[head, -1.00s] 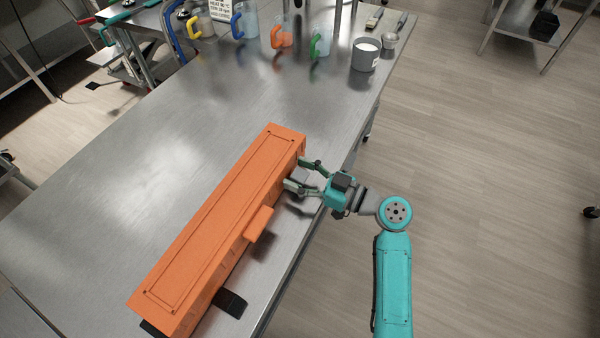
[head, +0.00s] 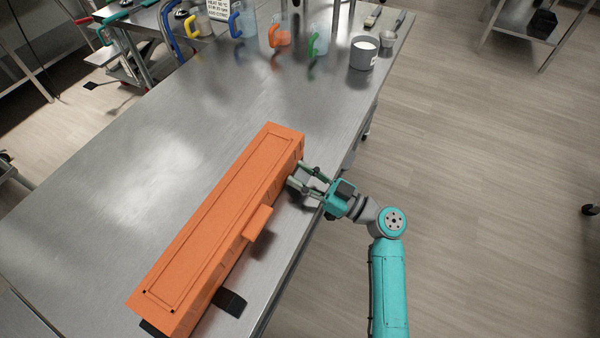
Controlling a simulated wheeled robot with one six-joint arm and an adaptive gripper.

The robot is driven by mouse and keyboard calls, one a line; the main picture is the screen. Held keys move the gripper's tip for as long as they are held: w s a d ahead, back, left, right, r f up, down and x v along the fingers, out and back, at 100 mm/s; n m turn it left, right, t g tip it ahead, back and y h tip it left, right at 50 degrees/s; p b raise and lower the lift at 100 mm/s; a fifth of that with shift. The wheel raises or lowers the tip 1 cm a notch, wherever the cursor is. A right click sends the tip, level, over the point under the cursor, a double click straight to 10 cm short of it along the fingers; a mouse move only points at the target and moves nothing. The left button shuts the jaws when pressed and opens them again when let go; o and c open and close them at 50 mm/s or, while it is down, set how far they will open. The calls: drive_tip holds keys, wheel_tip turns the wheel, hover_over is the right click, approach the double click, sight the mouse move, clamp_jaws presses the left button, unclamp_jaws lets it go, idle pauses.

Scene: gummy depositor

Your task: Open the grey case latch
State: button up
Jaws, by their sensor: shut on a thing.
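A long orange case (head: 215,225) lies shut on the steel table, running from lower left to upper right. No grey case shows. An orange tab (head: 258,223) sticks out from the middle of the same side, apart from my gripper.
A black strap or foot (head: 230,302) sticks out at the case's near end. Jugs with coloured handles, such as the orange one (head: 279,36), and a grey pot (head: 363,53) stand at the table's far end. The table (head: 130,170) left of the case is clear.

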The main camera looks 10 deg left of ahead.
drive_tip(key=shift+f, duration=0.1)
idle(0.3)
drive_tip(key=o, duration=1.2)
drive_tip(key=shift+c, duration=0.2)
drive_tip(key=shift+d, duration=0.1)
drive_tip(key=v, duration=1.2)
drive_tip(key=shift+f, duration=0.25)
